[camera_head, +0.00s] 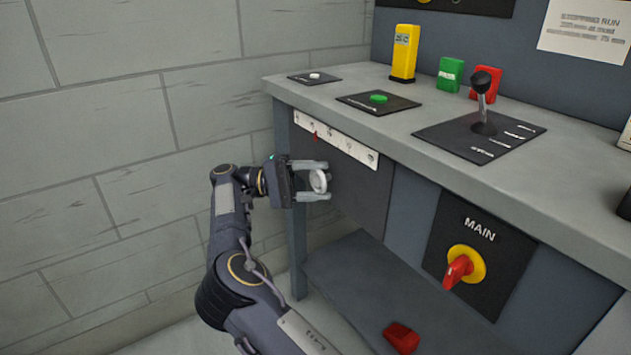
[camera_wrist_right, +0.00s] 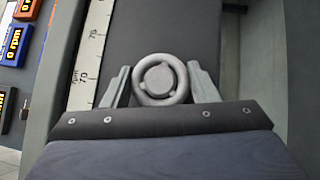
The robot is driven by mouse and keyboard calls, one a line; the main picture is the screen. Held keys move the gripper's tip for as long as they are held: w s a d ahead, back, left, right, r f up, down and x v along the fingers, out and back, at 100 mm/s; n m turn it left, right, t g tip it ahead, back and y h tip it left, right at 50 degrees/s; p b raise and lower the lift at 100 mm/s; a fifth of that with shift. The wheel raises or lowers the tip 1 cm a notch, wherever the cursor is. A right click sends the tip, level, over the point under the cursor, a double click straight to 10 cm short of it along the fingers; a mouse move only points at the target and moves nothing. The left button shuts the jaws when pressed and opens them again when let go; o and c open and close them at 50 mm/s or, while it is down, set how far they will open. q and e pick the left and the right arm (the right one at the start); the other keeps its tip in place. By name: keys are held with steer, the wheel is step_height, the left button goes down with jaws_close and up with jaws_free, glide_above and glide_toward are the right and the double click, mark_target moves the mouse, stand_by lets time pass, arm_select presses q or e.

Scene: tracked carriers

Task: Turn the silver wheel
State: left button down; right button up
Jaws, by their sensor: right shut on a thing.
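The silver wheel (camera_head: 318,181) is a small round handwheel on the dark front panel under the bench top, at the panel's left part. In the right wrist view the wheel (camera_wrist_right: 160,79) shows as a grey ring with a round hub, between the two fingers. My right gripper (camera_head: 317,181) is at the wheel, one finger above it and one below in the head view, and is shut on its rim. The right gripper also shows in the right wrist view (camera_wrist_right: 160,88). The exact contact of the fingertips is hard to see. My left gripper is not in view.
A white scale strip (camera_head: 336,138) with a red pointer runs above the wheel. The bench top carries a green button (camera_head: 378,98) and a black lever (camera_head: 483,100). A red MAIN switch (camera_head: 459,270) is to the right. A red object (camera_head: 401,338) lies below.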

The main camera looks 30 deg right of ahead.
steer(key=shift+d+m+y, duration=0.1)
steer(key=shift+m+y, duration=0.2)
steer(key=shift+m, duration=0.1)
stand_by(0.3)
steer(key=o, duration=1)
steer(key=shift+c, duration=0.2)
